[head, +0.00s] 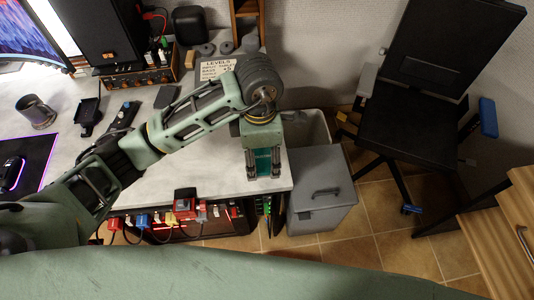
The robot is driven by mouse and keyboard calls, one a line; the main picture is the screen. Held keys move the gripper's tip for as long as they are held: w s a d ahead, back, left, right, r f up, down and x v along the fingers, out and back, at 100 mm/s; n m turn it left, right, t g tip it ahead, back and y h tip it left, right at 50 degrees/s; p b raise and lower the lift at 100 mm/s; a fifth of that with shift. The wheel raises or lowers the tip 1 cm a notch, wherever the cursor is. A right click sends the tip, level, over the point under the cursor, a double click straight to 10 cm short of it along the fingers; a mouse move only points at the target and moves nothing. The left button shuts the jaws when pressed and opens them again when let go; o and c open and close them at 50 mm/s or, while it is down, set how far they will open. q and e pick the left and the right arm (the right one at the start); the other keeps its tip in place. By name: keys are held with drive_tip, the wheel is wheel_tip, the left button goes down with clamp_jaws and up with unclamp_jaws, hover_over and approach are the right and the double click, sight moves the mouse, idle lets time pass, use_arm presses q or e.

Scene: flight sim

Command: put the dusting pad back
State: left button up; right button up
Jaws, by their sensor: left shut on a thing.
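My left gripper (264,172) points down at the right front corner of the desk. It is shut on a small teal thing (263,160) between its fingers, which looks like the dusting pad. The fingers hide most of it, and I cannot tell whether it touches the desk top. My right gripper is not in view.
The pale desk (225,178) holds a mug (36,112), a black mouse (12,172), a LEVELS card (217,68) and a speaker (97,35). A grey bin (320,190) stands right of the desk. Plugs line its front edge. A black office chair (415,130) stands farther right.

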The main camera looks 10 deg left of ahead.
use_arm(q)
drive_tip(key=shift+w+a+f, duration=0.15)
drive_tip(key=shift+w+f, duration=0.05)
drive_tip(key=w+a+f+p, duration=0.1)
drive_tip(key=w+a+f, duration=0.3)
drive_tip(key=a, duration=0.1)
drive_tip(key=w+a+f+p, duration=0.1)
drive_tip(key=w+a+f, duration=0.1)
drive_tip(key=w+a, duration=0.1)
drive_tip(key=shift+w+f+p, duration=0.1)
drive_tip(key=shift+f+p, duration=0.1)
drive_tip(key=shift+p, duration=0.15)
drive_tip(key=shift+a+f, duration=0.1)
drive_tip(key=shift+f, duration=0.1)
wheel_tip(320, 180, down, 3)
drive_tip(key=shift+f+p, duration=0.15)
drive_tip(key=shift+p, duration=0.4)
drive_tip(key=shift+f, duration=0.25)
drive_tip(key=shift+w, duration=0.1)
